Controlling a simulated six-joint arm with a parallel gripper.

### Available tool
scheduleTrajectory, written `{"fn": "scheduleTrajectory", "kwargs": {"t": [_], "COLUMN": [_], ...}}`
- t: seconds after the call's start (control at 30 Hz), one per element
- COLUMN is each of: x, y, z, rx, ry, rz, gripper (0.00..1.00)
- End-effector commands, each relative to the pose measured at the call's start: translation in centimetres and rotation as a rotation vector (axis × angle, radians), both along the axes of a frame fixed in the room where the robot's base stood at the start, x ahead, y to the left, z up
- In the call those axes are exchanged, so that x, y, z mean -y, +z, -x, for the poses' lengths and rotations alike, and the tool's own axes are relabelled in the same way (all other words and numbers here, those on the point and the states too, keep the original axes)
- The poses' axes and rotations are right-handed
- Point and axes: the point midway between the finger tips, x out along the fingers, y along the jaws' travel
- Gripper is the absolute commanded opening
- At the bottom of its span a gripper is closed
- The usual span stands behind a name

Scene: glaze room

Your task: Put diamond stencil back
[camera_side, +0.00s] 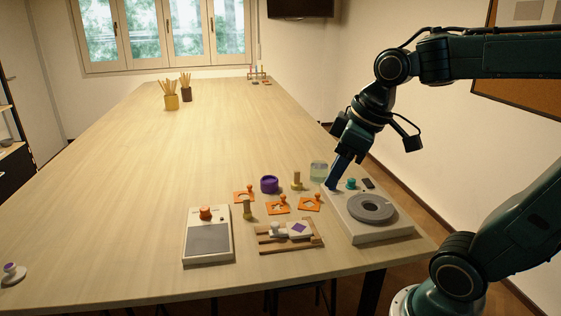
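Three orange stencil plates with knobs lie on the table: a left one (238,200), a middle one (270,210) and a right one (304,206). Their cut-outs are too small for me to tell which is the diamond. A white tile with a purple diamond (299,228) sits on a wooden rack (266,247). My gripper (332,187), with blue fingers, points down at the back left corner of the white wheel unit (385,235), right of and behind the stencils. I cannot tell whether its fingers are apart or hold anything.
A grey-topped pad with an orange knob (208,242) stands left of the rack. A purple bowl (269,185), a wooden stamp (247,210), another stamp (297,181) and a pale jar (319,170) crowd the stencils. The table's middle is clear.

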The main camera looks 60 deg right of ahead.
Motion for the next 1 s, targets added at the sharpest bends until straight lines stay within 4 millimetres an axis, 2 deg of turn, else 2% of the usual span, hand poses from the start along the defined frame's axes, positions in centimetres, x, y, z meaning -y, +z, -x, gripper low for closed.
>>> {"fn": "scheduleTrajectory", "kwargs": {"t": [0.03, 0.2, 0.4, 1.0], "x": [-0.8, -2.0, -2.5, -2.5], "y": [0.0, -0.5, -1.2, -1.4], "z": [1.0, 3.9, 5.9, 6.3], "rx": [0.019, 0.065, 0.098, 0.105], "ry": [-0.022, -0.121, -0.196, -0.216], "rz": [-0.006, -0.038, -0.07, -0.08], "gripper": [0.37, 0.37, 0.37, 0.37]}}
